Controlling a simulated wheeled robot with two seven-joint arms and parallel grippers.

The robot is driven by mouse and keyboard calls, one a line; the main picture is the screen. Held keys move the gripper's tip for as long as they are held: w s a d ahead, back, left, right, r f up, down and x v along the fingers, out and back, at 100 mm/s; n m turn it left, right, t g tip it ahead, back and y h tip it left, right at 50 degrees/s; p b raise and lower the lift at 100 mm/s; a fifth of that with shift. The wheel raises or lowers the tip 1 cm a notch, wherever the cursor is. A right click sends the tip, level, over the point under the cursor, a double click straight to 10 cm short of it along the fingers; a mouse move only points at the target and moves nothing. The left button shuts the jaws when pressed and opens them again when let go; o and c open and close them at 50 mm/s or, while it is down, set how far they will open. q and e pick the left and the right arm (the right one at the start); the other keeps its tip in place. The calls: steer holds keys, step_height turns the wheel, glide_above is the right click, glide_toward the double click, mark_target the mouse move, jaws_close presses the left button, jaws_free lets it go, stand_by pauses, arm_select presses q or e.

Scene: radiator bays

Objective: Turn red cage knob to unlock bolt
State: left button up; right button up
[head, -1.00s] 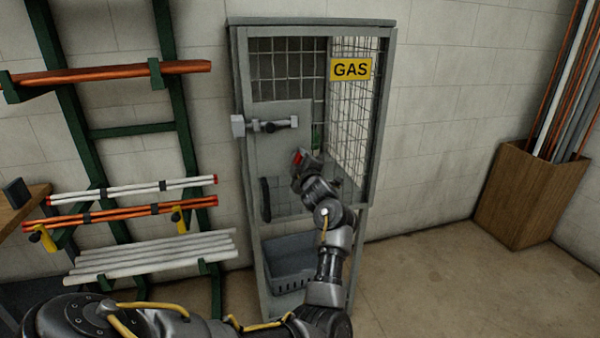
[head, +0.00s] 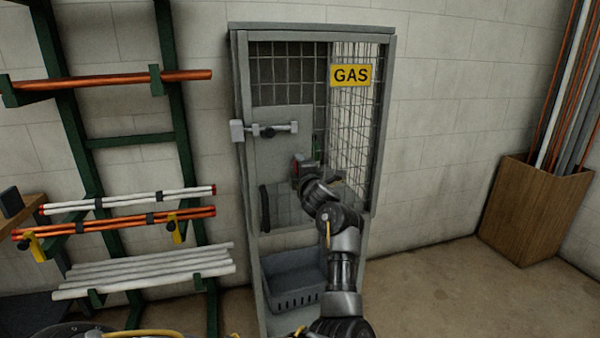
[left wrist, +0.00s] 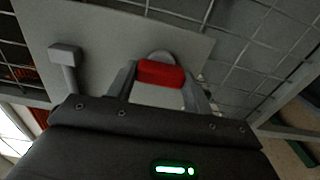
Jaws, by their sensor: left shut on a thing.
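The grey gas cage (head: 240,190) stands against the wall with its door plate facing me. A grey sliding bolt (head: 266,129) lies horizontally across the upper part of the plate, its square end block at the door's left edge. The red knob (left wrist: 160,73) sits on the plate between the fingers of my left gripper (left wrist: 160,88) in the left wrist view. My left gripper (head: 303,168) is shut on it, just below and right of the bolt in the head view. The gripper mostly hides the knob there. My right gripper is not in view.
A yellow GAS sign (head: 350,75) hangs on the mesh. A black door handle (head: 265,207) and a grey basket (head: 292,283) are lower on the cage. A green pipe rack (head: 188,140) stands left, a wooden bin (head: 530,210) of pipes right. The floor between cage and bin is clear.

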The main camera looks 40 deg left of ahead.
arm_select(q)
steer(key=shift+f, duration=0.1)
steer(key=o, duration=0.9)
steer(key=shift+a, duration=0.1)
steer(key=shift+o, duration=0.4)
